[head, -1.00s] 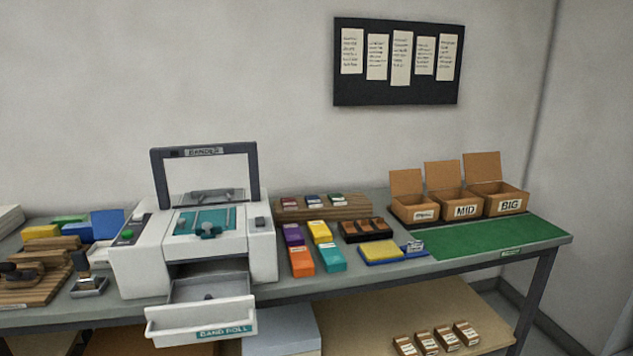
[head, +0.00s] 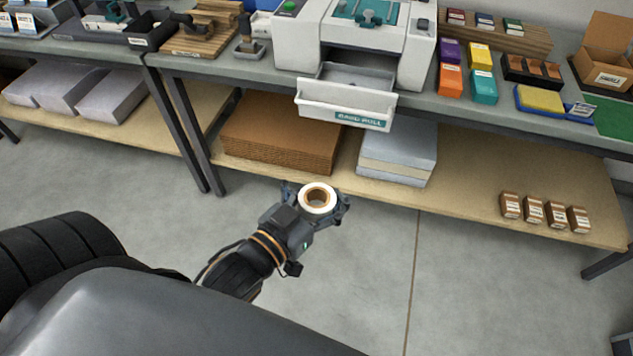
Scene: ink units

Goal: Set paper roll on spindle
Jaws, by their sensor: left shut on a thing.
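A small white paper roll (head: 329,206) with a brown core is in my left gripper (head: 318,197). The gripper is shut on it and holds it in front of the lower shelf, below the bench top. The roll's open core faces up toward the head camera. The white machine (head: 300,45) stands on the bench. Its front drawer, labelled "BAND ROLL" (head: 320,99), is pulled out above and beyond the roll. The drawer's inside is only partly seen, and I cannot make out the spindle clearly.
Brown cardboard sheets (head: 280,145) and a pale paper stack (head: 398,150) lie on the lower shelf. Several small brown packs (head: 543,212) stand at its right. Coloured ink boxes (head: 484,88) sit right of the machine. The floor before the bench is clear.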

